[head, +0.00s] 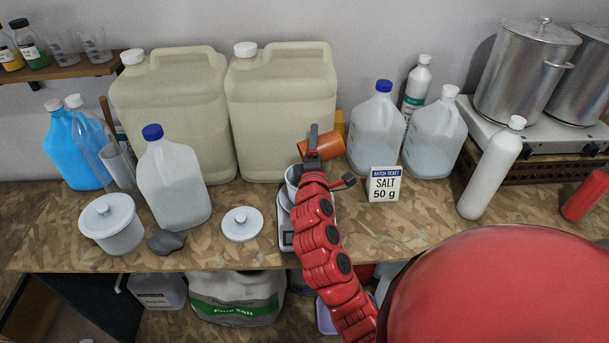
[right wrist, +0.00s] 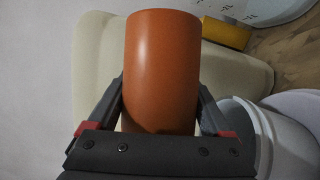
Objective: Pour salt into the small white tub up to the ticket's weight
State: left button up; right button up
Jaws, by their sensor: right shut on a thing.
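My right gripper (head: 313,155) is shut on an orange cup (head: 328,146), which lies tilted on its side above the scale. In the right wrist view the cup (right wrist: 162,65) sits between the two fingers. The small white tub (head: 292,182) stands on the scale (head: 286,240), partly hidden behind my red arm. The tub's rim (right wrist: 262,140) also shows at lower right in the right wrist view. No salt stream is visible, and the insides of cup and tub are hidden. The ticket (head: 384,184) reads "SALT 50 g". The scale's reading is too small to read. My left gripper is out of view.
Two large beige canisters (head: 175,110) stand behind. A blue-capped jug (head: 172,185), a lidded white pot (head: 112,225), a dark scoop-like object (head: 166,241) and a loose lid (head: 242,224) are at left. Jugs (head: 377,130), a white bottle (head: 490,170) and steel pots (head: 525,75) are at right.

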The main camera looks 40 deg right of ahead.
jog(key=shift+w+a+r+n+t+b, duration=0.1)
jog(key=shift+a+r+n+t+b, duration=0.15)
jog(key=shift+n, duration=0.35)
dwell(2.8)
